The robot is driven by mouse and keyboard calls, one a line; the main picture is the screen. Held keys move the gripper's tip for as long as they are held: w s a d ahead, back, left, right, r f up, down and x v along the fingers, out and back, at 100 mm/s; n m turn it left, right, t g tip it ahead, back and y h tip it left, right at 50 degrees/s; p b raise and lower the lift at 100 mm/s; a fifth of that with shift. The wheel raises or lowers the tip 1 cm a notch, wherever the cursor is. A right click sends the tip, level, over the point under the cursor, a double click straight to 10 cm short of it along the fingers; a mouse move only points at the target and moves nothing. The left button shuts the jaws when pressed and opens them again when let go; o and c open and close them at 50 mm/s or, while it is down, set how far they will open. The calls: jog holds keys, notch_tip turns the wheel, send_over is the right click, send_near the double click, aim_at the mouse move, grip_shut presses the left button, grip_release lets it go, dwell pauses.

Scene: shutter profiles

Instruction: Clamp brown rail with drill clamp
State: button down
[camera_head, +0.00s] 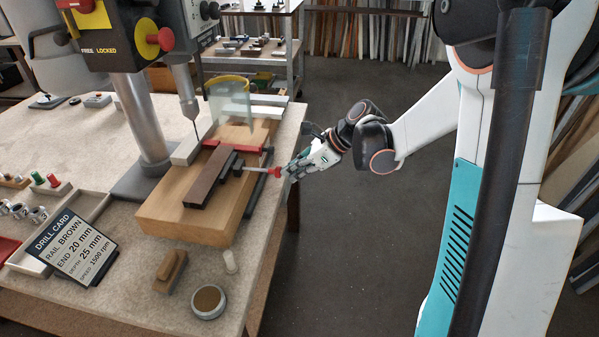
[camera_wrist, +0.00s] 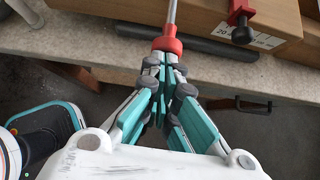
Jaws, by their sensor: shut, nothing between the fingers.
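The brown rail (camera_head: 205,186) lies on the wooden block under the drill. The drill clamp has a dark jaw (camera_head: 229,164) beside the rail's right side; I cannot tell whether it presses on it. Its metal rod (camera_head: 250,169) runs right to a red end piece (camera_head: 269,172), which also shows in the wrist view (camera_wrist: 167,44). My gripper (camera_head: 286,172) is at the table's right edge, in line with the rod. In the wrist view its fingers (camera_wrist: 164,64) are closed, with their tips right at the red end piece; contact is unclear.
The wooden block (camera_head: 185,222) carries a red bar (camera_head: 250,148) behind the rail. A black bar (camera_head: 256,197) lies along its right side. The drill bit (camera_head: 195,128) hangs above. A drill card (camera_head: 72,246), wooden brush (camera_head: 171,271) and round tin (camera_head: 208,302) are in front.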

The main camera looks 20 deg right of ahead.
aim_at(266, 171)
jog(key=w+a, duration=0.1)
jog(key=a, duration=0.1)
jog(key=w+a, duration=0.1)
jog(key=a, duration=0.1)
jog(key=w+a, duration=0.1)
jog(key=a, duration=0.1)
jog(key=shift+w, duration=0.25)
